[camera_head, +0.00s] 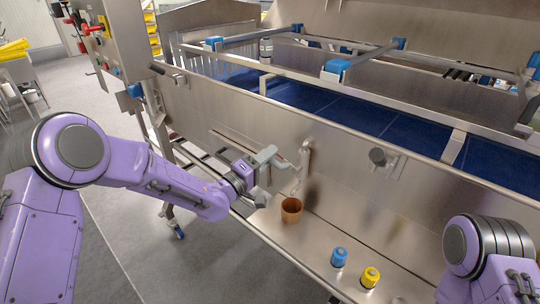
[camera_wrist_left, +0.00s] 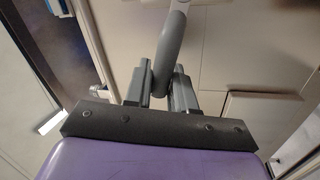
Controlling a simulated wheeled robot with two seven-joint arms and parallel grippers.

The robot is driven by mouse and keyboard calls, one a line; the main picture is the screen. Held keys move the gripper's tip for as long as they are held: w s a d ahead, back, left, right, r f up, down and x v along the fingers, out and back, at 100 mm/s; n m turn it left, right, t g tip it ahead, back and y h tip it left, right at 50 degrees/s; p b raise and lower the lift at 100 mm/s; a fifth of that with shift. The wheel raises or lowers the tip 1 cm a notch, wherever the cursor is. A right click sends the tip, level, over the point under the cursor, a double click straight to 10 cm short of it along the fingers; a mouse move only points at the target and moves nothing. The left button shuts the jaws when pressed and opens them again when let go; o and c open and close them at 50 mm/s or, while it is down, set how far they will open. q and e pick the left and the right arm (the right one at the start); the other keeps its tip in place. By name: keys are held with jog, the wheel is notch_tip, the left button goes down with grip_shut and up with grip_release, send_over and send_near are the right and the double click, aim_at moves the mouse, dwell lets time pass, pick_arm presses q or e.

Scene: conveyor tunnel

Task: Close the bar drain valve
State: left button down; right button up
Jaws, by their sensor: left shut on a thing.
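The bar drain valve (camera_head: 304,158) is on the steel side panel below the conveyor, and its metal pipe shows upright just right of my gripper. My left gripper (camera_head: 272,168) is at the valve, reaching in from the left. In the left wrist view, the fingers (camera_wrist_left: 162,88) are shut on a grey rounded valve handle (camera_wrist_left: 172,45), which runs up and away from them. The far end of the handle is cut off by the top of that view. My right arm shows at the lower right of the head view, but its gripper is out of sight.
An orange-brown cup (camera_head: 291,211) stands on the steel ledge below the valve. A blue-topped container (camera_head: 340,257) and a yellow-topped one (camera_head: 370,277) stand further right. The blue conveyor belt (camera_head: 345,107) lies behind.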

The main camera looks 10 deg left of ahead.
pick_arm(q)
jog(key=shift+w+a+f+n+t+y+b, duration=0.1)
jog(key=shift+f+n+t+y+b, duration=0.15)
jog(key=shift+f+n, duration=0.5)
jog(key=shift+a+f+n+t+y+b, duration=0.15)
jog(key=shift+f+n+y+b, duration=0.15)
jog(key=shift+n, duration=0.85)
jog(key=shift+d+f, duration=0.1)
jog(key=c, duration=1.1)
grip_release()
jog(key=b+v, duration=0.3)
jog(key=v, duration=0.7)
jog(key=shift+s, duration=0.2)
